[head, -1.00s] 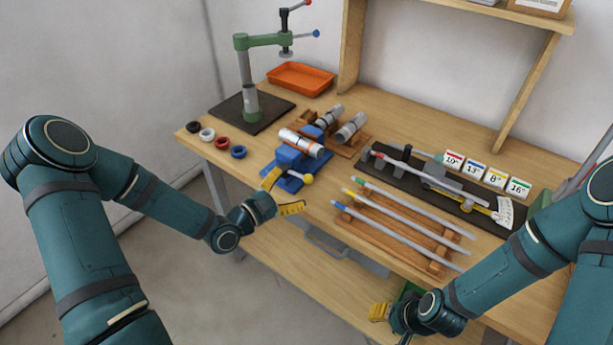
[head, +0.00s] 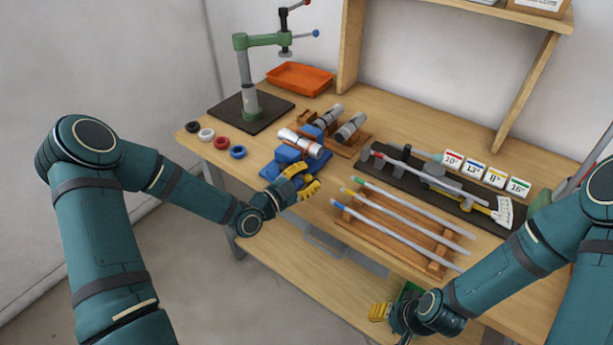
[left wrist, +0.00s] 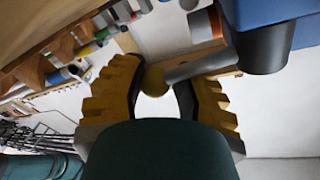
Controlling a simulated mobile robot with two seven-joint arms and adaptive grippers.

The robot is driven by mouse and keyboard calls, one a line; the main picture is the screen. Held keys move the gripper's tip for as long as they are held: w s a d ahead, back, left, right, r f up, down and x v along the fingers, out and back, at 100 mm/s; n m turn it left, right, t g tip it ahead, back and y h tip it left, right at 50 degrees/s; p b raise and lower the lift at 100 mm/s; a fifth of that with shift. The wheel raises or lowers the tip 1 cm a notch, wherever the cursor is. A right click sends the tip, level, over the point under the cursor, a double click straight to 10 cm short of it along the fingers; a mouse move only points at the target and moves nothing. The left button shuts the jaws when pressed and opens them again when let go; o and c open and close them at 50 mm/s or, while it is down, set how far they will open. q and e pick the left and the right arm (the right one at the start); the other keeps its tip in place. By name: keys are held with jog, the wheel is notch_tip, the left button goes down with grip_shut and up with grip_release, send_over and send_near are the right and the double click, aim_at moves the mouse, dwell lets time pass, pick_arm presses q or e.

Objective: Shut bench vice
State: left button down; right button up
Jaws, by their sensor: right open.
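The blue bench vice (head: 288,155) stands at the table's front edge, with a silver cylinder with an orange band (head: 298,142) at its top. My left gripper (head: 303,181) is at the front of the vice, its yellow fingers apart. In the left wrist view the vice's blue body (left wrist: 275,12) is at upper right. A grey handle rod (left wrist: 200,66) ends in a yellow ball knob (left wrist: 154,80), which lies between the open fingers (left wrist: 155,92); contact cannot be told. The knob is hidden in the head view. My right gripper (head: 379,312) is low in front of the table, away from the vice.
A wooden rack with several rods (head: 400,225) lies right of the vice. Small rings (head: 237,152) lie to its left. A green press (head: 250,100) and an orange tray (head: 300,78) stand behind. Wooden cradles with cylinders (head: 350,128) sit close behind the vice.

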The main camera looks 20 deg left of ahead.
pick_arm(q)
jog(key=shift+a, duration=0.2)
jog(key=shift+s+a+m+g+h+b, duration=0.2)
jog(key=shift+s+m+g+h+b, duration=0.1)
jog(key=shift+m+g+h+b, duration=0.65)
jog(key=shift+s+a+m+g+h+b, duration=0.3)
jog(key=shift+s+m+g+h, duration=0.2)
jog(key=shift+h, duration=0.45)
jog(key=m+g+h, duration=0.1)
jog(key=g, duration=0.1)
jog(key=s+a+m+g+h, duration=0.1)
jog(key=m+g+h, duration=0.1)
jog(key=shift+s+a+r+m, duration=0.1)
jog(key=shift+s+a+m, duration=0.1)
jog(key=shift+m, duration=0.05)
jog(key=shift+s+a+r+m+g+h+b, duration=0.1)
jog(key=shift+s+a+m+g+h+b, duration=0.2)
jog(key=shift+m+g, duration=0.55)
jog(key=shift+s+a+f+m+g+h+b, duration=0.15)
jog(key=shift+a+m+g+h+b, duration=0.2)
jog(key=shift+g, duration=0.9)
jog(key=shift+s+a+r+m+g+h+b, duration=0.15)
jog(key=shift+s+a+m+g+h, duration=0.2)
jog(key=shift+m+g, duration=0.55)
jog(key=shift+w+a+g, duration=0.1)
jog(key=shift+w+g, duration=0.05)
jog(key=shift+g, duration=0.2)
